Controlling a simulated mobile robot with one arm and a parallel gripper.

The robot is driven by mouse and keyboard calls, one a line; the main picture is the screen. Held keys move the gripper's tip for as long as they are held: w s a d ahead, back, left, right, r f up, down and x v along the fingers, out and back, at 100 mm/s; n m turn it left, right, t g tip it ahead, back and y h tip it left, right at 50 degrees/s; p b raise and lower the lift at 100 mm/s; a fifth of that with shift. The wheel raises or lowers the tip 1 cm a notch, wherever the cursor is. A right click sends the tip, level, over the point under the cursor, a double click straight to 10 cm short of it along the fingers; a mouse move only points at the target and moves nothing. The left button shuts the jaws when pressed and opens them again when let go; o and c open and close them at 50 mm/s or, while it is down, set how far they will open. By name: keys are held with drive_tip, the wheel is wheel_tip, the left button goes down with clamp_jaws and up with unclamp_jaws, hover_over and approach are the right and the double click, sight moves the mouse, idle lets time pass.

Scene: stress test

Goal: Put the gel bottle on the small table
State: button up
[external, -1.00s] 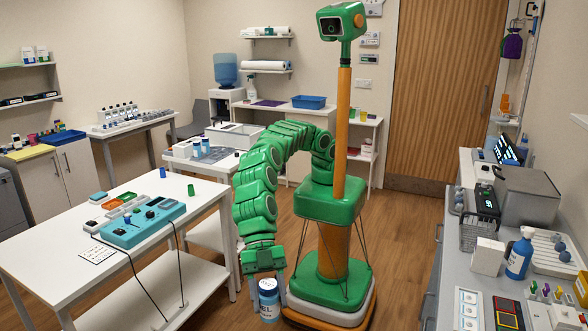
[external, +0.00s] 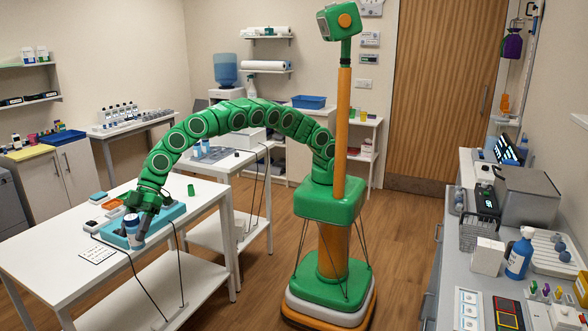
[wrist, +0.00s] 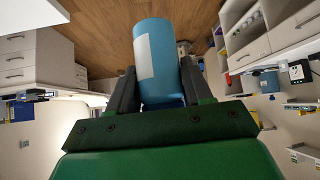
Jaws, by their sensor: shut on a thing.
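My gripper (external: 137,236) is at the end of my arm, over the device end of the white table in the left foreground (external: 50,258). In the wrist view the bottle (wrist: 160,65) shows as a blue cylinder with a white patch, between the two dark fingers. Its underside is not clear in the external view, so I cannot tell whether it touches anything below. A second white table (external: 222,172) stands behind. I cannot tell which table is the small one.
A teal device with cables (external: 170,215) lies under my gripper. A white card (external: 97,254) and a green cup (external: 191,190) are on the same table. Its front part is bare. The right counter (external: 450,260) is crowded. The floor between is clear.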

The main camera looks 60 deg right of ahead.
drive_tip(key=w+d+r+m+t, duration=0.1)
drive_tip(key=w+d+m, duration=0.1)
drive_tip(key=w+d, duration=0.6)
drive_tip(key=w+d+r+m+t, duration=0.15)
drive_tip(key=w+d, duration=0.25)
drive_tip(key=w, duration=0.8)
drive_tip(key=w+d+r+m+t, duration=0.1)
drive_tip(key=w+d+m+t, duration=0.1)
drive_tip(key=w+d, duration=0.6)
drive_tip(key=w+d+r+m+t+h, duration=0.1)
drive_tip(key=w+d+m, duration=0.1)
drive_tip(key=w+d, duration=0.95)
drive_tip(key=w+d+m+t+h, duration=0.25)
drive_tip(key=w+d, duration=0.65)
drive_tip(key=d, duration=0.5)
drive_tip(key=w+d+m+t+h, duration=0.2)
drive_tip(key=d+m+h, duration=0.35)
drive_tip(key=d, duration=3.45)
drive_tip(key=s+d+f+m, duration=0.2)
drive_tip(key=s+d+m, duration=0.2)
drive_tip(key=d, duration=0.6)
drive_tip(key=s+a+f, duration=0.1)
drive_tip(key=f, duration=0.1)
drive_tip(key=s+a+f, duration=0.3)
drive_tip(key=f, duration=0.1)
drive_tip(key=shift+s+a, duration=0.15)
drive_tip(key=shift+s, duration=0.25)
drive_tip(key=shift+s+a+f, duration=0.15)
drive_tip(key=shift+a+f, duration=0.2)
drive_tip(key=shift+a, duration=0.05)
